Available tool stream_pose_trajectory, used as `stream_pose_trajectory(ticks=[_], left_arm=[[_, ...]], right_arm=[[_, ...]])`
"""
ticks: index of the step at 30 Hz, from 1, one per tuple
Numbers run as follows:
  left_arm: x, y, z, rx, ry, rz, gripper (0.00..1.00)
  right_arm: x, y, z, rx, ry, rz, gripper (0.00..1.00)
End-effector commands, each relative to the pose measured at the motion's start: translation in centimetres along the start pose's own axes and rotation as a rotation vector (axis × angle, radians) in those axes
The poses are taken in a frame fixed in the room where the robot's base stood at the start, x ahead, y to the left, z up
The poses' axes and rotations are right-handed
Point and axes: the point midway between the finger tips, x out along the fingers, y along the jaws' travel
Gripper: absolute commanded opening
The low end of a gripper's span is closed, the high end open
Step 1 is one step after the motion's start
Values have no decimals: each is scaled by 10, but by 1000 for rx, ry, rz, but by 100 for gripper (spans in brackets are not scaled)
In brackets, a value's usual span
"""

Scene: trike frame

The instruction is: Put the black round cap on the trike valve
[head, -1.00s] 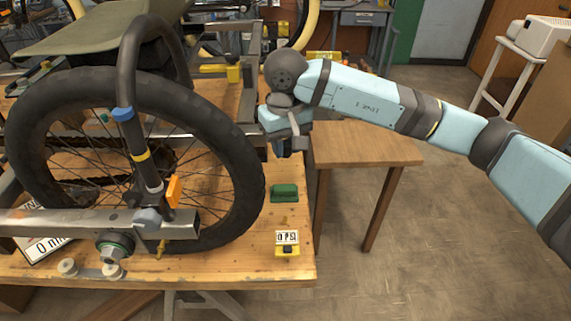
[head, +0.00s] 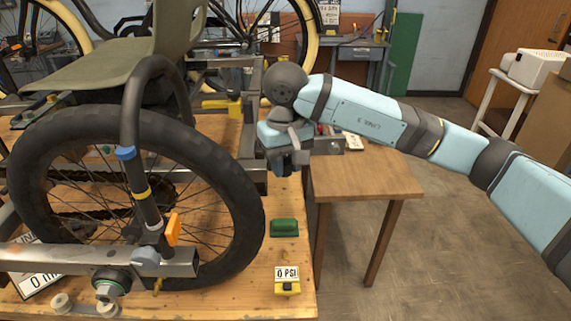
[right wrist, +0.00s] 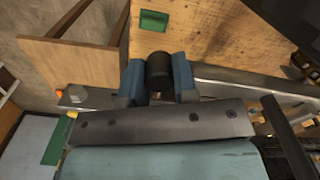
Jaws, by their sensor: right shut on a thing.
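My right gripper (head: 287,170) hangs above the right edge of the workbench, to the right of the trike wheel (head: 247,190). In the right wrist view its blue fingers (right wrist: 158,80) are shut on a black round cap (right wrist: 157,66), which shows as a short dark cylinder. The cap cannot be made out in the head view. The gripper is apart from the wheel. A small brass-coloured stem (head: 157,287) shows low on the wheel, near the frame bar; I cannot tell if it is the trike valve. My left gripper is not in view.
A metal frame bar (head: 60,257) crosses in front of the wheel. A small wooden table (head: 365,180) stands to the right.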

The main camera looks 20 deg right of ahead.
Motion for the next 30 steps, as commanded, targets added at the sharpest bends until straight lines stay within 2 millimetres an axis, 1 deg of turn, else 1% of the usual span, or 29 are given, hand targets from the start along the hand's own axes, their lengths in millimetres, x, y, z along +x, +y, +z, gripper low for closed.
stream_pose_trajectory(ticks=[22,30], left_arm=[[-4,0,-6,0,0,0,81],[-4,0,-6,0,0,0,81]], right_arm=[[-31,0,0,0,1,0,5],[-34,0,0,0,1,1,5]])
